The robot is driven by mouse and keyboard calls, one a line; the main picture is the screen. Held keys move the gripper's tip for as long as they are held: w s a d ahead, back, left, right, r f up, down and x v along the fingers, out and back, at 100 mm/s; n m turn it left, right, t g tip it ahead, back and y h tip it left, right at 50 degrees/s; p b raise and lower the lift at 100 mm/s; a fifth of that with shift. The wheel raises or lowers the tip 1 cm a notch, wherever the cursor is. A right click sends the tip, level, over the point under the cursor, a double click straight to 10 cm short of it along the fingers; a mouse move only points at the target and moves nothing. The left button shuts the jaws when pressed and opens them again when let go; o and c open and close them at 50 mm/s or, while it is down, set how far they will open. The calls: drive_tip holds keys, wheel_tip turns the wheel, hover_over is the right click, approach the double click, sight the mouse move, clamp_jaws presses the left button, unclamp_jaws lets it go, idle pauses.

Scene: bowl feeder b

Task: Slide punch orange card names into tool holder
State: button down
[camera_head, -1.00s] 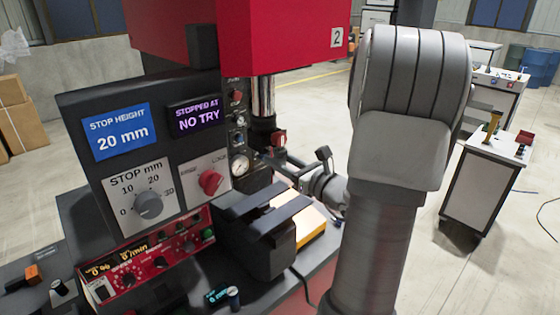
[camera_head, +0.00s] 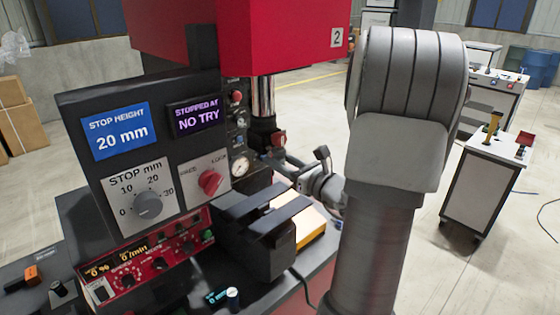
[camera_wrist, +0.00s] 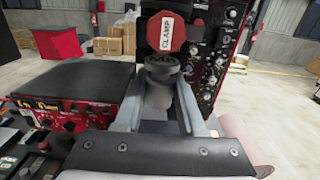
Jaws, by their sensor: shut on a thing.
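In the wrist view my gripper (camera_wrist: 160,118) is shut on a grey cylindrical punch (camera_wrist: 162,72) with a dark, marked round top, between its two fingers. Just beyond and above it is the black tool holder (camera_wrist: 153,37) with a red octagonal CLAMP knob (camera_wrist: 173,34). In the head view the holder (camera_head: 262,128) hangs under the chrome ram, with the red knob (camera_head: 278,139) on it. My gripper (camera_head: 282,163) reaches in from the right, just below the holder. I cannot tell whether the punch touches the holder. No readable orange card shows.
The press panel (camera_head: 140,150) stands left of the holder; its displays read 20 mm and NO TRY. A dark block with two bars (camera_head: 262,225) and a yellow-orange part (camera_head: 311,222) lie below my arm. A white cabinet (camera_head: 490,165) stands apart at right.

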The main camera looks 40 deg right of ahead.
sight(266, 153)
drive_tip(key=shift+w+a+b, duration=0.15)
drive_tip(key=shift+w+b, duration=0.05)
drive_tip(key=shift+w, duration=1.1)
drive_tip(key=shift+w+a+b, duration=0.1)
drive_tip(key=shift+w+b, duration=0.1)
drive_tip(key=shift+w, duration=1.05)
drive_tip(key=shift+c, duration=2.1)
unclamp_jaws()
drive_tip(key=s+d+b, duration=0.1)
drive_tip(key=s+b, duration=0.2)
drive_tip(key=s, duration=1.4)
drive_tip(key=shift+s+d, duration=0.15)
drive_tip(key=shift+s, duration=0.05)
